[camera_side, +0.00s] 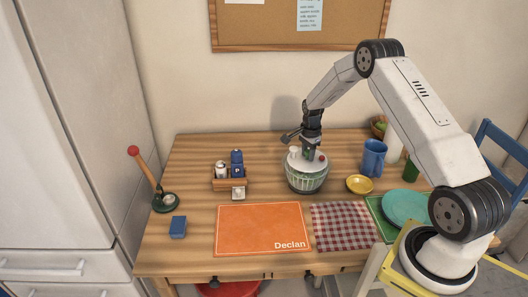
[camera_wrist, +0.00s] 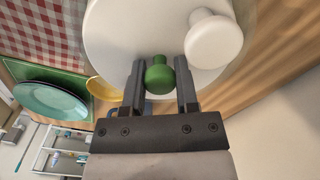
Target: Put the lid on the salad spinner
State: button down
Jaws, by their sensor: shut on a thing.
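The salad spinner bowl (camera_side: 306,183), greenish and see-through, stands on the table towards the back. The white lid (camera_side: 313,165) is over its mouth; I cannot tell whether it rests on the rim or hangs just above it. My gripper (camera_side: 309,152) points down at the lid's top. In the wrist view my gripper (camera_wrist: 160,85) is shut on the lid's green knob (camera_wrist: 159,74), with a finger on each side. A taller white knob (camera_wrist: 213,40) stands beside it on the lid (camera_wrist: 130,35). The bowl is mostly hidden beneath the lid there.
A yellow dish (camera_side: 359,184) and blue mug (camera_side: 374,157) stand close on the right. A wooden caddy (camera_side: 229,184) is to the left. In front lie an orange mat (camera_side: 262,229) and checked cloth (camera_side: 344,226). Teal plates (camera_side: 405,207) are at the right.

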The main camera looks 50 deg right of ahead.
dwell(0.3)
grip_release()
jog(key=shift+f, duration=0.1)
jog(key=shift+r, duration=0.4)
jog(key=shift+r, duration=1.1)
jog(key=shift+r, duration=0.65)
jog(key=shift+r, duration=0.3)
jog(key=shift+r, duration=0.1)
